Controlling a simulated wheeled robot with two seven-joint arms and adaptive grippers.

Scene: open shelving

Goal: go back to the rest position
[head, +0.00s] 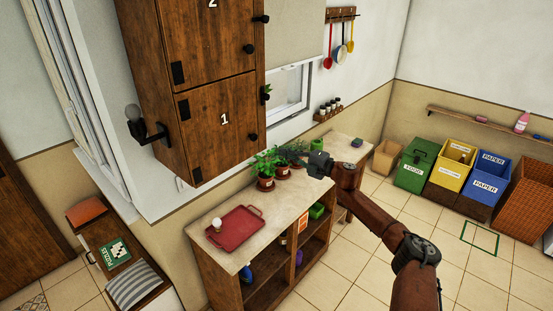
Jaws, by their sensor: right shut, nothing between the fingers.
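My right arm comes in from the lower right, and its dark right gripper (314,160) is above the far part of the shelving unit's top (222,253). The gripper is shut, and I see nothing held in it. It appears close to the potted plants (265,183); whether it touches them I cannot tell. My left gripper is not in view.
A red tray (238,236) with a white bulb (217,223) lies on the unit. A wooden cabinet (215,128) hangs above, left of the gripper. Several bins, one green (414,166), line the right wall. Tiled floor (340,280) is clear in front.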

